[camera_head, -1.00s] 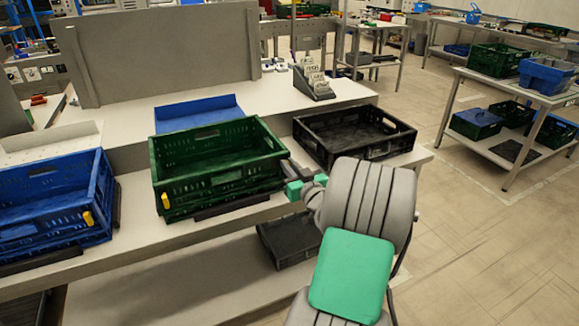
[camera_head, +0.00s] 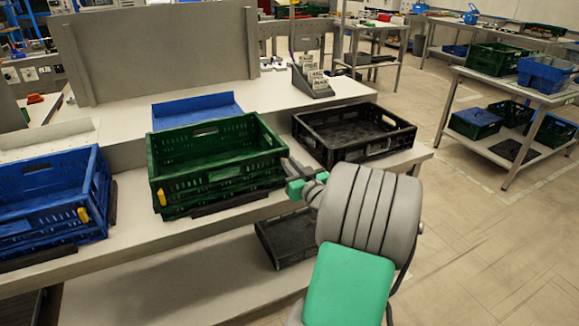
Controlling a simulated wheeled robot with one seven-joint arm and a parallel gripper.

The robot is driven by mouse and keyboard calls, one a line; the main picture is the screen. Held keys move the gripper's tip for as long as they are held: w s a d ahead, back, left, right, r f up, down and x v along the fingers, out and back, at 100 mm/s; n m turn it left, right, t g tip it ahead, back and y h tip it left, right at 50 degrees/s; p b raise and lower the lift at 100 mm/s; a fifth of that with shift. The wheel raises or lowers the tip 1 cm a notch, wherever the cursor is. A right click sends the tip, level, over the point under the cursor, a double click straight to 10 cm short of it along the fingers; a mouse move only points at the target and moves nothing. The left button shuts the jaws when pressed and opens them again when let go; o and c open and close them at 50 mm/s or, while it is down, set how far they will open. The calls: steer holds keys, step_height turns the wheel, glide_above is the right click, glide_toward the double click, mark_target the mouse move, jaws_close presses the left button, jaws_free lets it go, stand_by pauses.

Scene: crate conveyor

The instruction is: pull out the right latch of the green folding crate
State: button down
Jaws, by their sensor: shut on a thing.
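The green folding crate (camera_head: 225,178) stands upright on the front ledge of the workbench, at the middle left of the head view. A small yellow latch (camera_head: 161,197) shows on its front left corner. My gripper (camera_head: 287,172) is at the crate's right side, near its front right corner, and is shut on the right latch. The fingertips and the right latch itself are hidden by the gripper and the crate's corner.
A blue crate (camera_head: 45,222) with a yellow latch stands to the left. A low black crate (camera_head: 352,152) stands close to the right, behind my wrist. Another black crate (camera_head: 275,240) lies on the lower shelf. A grey panel (camera_head: 165,55) rises behind.

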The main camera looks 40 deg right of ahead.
steer(key=c, duration=1.4)
jaws_free()
steer(key=shift+c, duration=0.2)
steer(key=shift+s, duration=0.1)
steer(key=b+v, duration=0.1)
steer(key=v, duration=0.6)
steer(key=shift+s, duration=0.35)
steer(key=shift+a+r, duration=0.1)
steer(key=shift+a, duration=0.05)
